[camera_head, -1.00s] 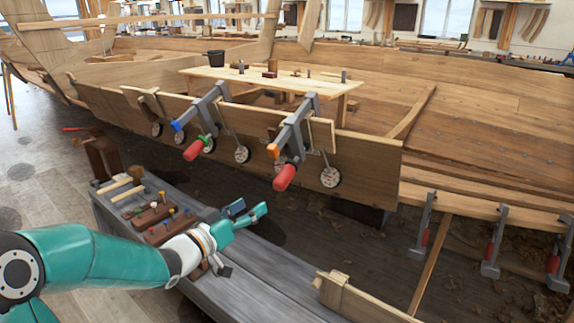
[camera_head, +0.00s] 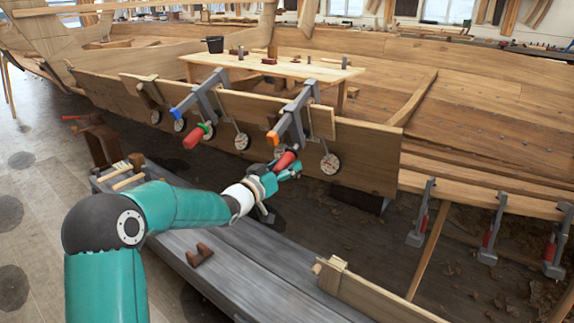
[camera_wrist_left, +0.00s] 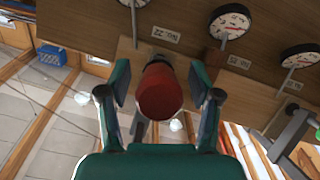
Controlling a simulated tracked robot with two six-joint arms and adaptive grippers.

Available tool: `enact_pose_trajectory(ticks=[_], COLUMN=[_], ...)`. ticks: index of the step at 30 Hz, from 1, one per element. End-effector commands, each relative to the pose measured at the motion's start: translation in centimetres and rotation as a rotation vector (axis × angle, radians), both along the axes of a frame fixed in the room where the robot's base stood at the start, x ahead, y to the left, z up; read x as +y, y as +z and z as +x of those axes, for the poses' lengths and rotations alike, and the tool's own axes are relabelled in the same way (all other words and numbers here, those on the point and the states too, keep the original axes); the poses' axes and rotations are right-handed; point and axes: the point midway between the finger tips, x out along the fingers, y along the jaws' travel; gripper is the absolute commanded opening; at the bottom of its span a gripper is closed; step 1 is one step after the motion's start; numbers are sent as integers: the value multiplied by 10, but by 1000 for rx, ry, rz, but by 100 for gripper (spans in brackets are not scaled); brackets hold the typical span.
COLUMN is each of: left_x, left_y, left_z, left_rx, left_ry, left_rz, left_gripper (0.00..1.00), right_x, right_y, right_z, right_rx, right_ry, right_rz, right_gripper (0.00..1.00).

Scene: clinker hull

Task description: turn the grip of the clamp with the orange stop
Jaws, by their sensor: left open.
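The clamp with the orange stop (camera_head: 272,137) is the right one of two grey bar clamps on the hull plank. Its red grip (camera_head: 286,160) hangs at the lower end of its screw. My left gripper (camera_head: 283,172) is at this grip, its fingers open around it. In the left wrist view the grip (camera_wrist_left: 161,93) points end-on between the two spread fingers, with a gap visible on each side. The other clamp has a blue stop (camera_head: 175,113), a green ring and a red grip (camera_head: 194,138). My right gripper is not in view.
Round dials hang along the plank, one (camera_head: 330,164) just right of the gripper. A grey bench (camera_head: 235,262) lies under my left arm. More clamps (camera_head: 420,220) sit at the right.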

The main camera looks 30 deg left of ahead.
Motion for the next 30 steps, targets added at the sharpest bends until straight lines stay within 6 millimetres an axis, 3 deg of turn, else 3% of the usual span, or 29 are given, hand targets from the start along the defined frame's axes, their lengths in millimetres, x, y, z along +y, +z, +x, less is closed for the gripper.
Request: enact_pose_trajectory(ticks=[5,14,24,30], left_x=[-1,-1,-1,-1], left_y=[0,0,0,-1], left_z=[12,13,12,12], left_rx=[-1,0,0,-1], left_ry=[-1,0,0,3], left_rz=[-1,-1,-1,7], left_gripper=[64,62,5,2], right_x=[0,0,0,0], right_y=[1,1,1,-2], right_z=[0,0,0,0], right_rx=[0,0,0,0], right_ry=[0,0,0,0], right_rz=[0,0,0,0], right_gripper=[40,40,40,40])
